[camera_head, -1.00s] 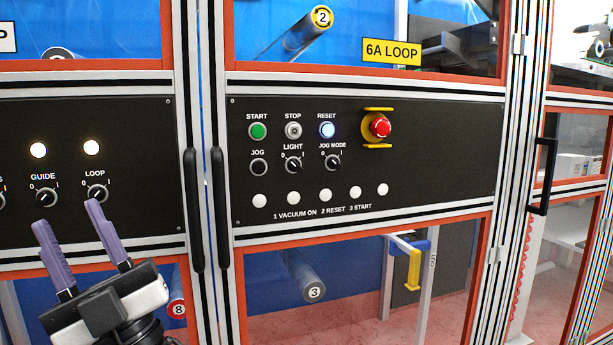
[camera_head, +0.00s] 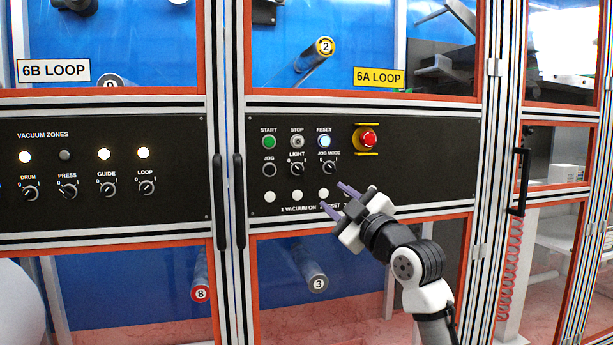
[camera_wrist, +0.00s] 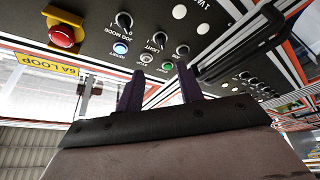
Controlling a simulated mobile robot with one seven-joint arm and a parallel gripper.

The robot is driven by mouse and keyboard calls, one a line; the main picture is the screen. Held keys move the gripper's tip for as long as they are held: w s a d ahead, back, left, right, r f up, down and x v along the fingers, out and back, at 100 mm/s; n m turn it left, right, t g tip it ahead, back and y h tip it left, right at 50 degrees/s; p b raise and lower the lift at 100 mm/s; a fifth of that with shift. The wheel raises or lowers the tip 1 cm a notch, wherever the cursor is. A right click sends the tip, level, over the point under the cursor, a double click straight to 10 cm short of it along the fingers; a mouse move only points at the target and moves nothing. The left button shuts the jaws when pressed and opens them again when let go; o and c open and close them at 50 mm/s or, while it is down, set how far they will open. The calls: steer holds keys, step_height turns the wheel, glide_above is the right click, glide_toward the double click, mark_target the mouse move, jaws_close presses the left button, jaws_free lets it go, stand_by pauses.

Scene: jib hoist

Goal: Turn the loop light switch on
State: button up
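A separate knob labelled LOOP (camera_head: 147,188) is on the left panel under a lit lamp. My gripper (camera_head: 336,199) is in front of the right panel, below and right of the LIGHT knob. Its purple fingers (camera_wrist: 160,70) are apart and empty.
START (camera_head: 269,142), STOP (camera_head: 297,142) and lit RESET (camera_head: 324,141) are above. A red emergency stop (camera_head: 367,138) is to the right. Vertical black door handles (camera_head: 239,200) stand left of the right panel.

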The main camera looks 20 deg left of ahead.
mark_target(301, 171)
steer(key=p+x, duration=0.3)
steer(key=x, duration=1)
steer(key=shift+a, duration=0.2)
jaws_close()
